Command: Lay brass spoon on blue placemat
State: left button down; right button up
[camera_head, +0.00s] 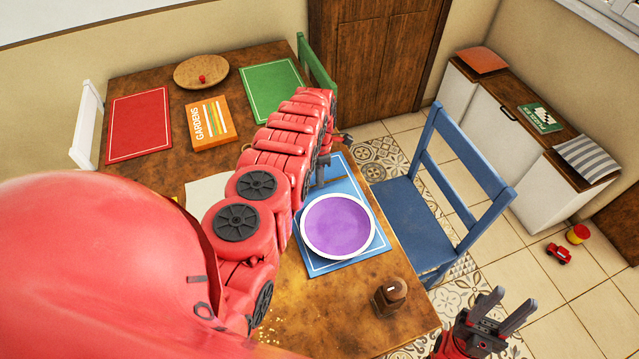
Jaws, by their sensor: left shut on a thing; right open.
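The blue placemat (316,261) lies at the right edge of the wooden table. A purple plate with a white rim (338,225) rests on it. My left gripper (322,178) is over the far part of the placemat, beyond the plate, shut on a thin brownish thing that looks like the brass spoon (337,180). Most of the spoon is hidden or too small to make out, and I cannot tell whether it touches the mat. My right gripper (502,311) is open and empty at the lower right, beyond the table's edge.
A small brown wooden object (390,297) stands near the table's front right corner. A blue chair (415,225) is close to the right edge. A red placemat (139,124), a green placemat (270,90), a GARDENS book (211,122) and a round board (201,72) lie farther back.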

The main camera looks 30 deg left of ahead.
pick_arm(q)
jog(key=shift+f, duration=0.25)
jog(key=c, duration=1)
grip_release()
